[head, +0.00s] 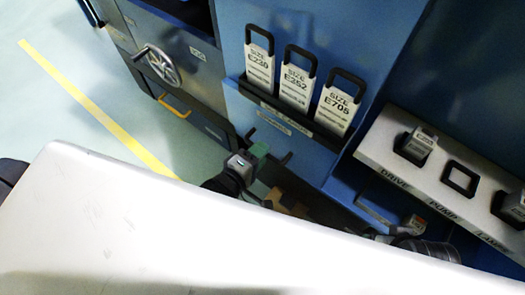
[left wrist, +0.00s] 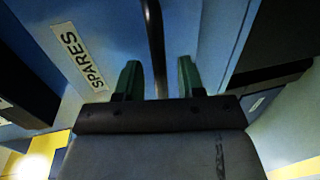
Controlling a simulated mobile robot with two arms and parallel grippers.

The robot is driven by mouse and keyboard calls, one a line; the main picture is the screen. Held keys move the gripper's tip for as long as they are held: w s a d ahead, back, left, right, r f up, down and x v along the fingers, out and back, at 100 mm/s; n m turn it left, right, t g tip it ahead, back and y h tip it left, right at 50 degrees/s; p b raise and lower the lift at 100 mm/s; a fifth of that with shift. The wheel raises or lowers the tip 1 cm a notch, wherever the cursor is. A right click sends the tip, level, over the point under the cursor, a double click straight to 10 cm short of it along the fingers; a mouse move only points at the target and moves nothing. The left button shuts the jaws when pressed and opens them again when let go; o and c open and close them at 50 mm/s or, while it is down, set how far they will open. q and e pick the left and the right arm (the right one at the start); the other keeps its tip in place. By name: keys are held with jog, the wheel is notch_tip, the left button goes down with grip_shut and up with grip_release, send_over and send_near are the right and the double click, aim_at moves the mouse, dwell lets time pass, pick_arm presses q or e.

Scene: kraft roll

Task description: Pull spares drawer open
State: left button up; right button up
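The spares drawer front (left wrist: 45,55) is a blue panel with a white SPARES label (left wrist: 83,55) in the left wrist view. A dark bar handle (left wrist: 154,45) runs down the middle of that view. The green fingers of my left gripper (left wrist: 160,80) stand apart, one on each side of the bar, with gaps visible between. In the head view my left gripper (head: 259,152) is low against the blue cabinet, partly hidden by its own wrist. The drawer label cannot be made out there. My right arm shows only partly at the lower right; its fingers cannot be made out.
Three tagged size gauges (head: 293,82) hang in a rack on the blue cabinet above. A white shelf (head: 452,170) with sockets is at right. A grey cabinet with a handwheel (head: 158,65) is at left. A pale surface (head: 150,240) fills the foreground. Green floor (head: 50,110) with a yellow line is open at left.

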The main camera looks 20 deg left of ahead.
pick_arm(q)
jog(key=shift+x, duration=0.8)
pick_arm(e)
jog(key=shift+f, duration=0.2)
pick_arm(q)
grip_shut()
jog(key=shift+s, duration=0.15)
jog(key=f+p+v, duration=0.1)
jog(key=p+v, duration=0.1)
jog(key=v, duration=0.5)
jog(key=f+p+v, duration=0.2)
jog(key=p+v, duration=0.1)
jog(key=v, duration=0.3)
jog(key=shift+s+a+p, duration=0.25)
jog(key=shift+s+p, duration=0.1)
jog(key=shift+s, duration=0.3)
pick_arm(e)
notch_tip(320, 180, down, 14)
jog(key=w+g, duration=0.1)
jog(key=shift+a+r, duration=0.2)
jog(key=shift+w, duration=0.1)
pick_arm(q)
grip_release()
jog(key=shift+r, duration=0.1)
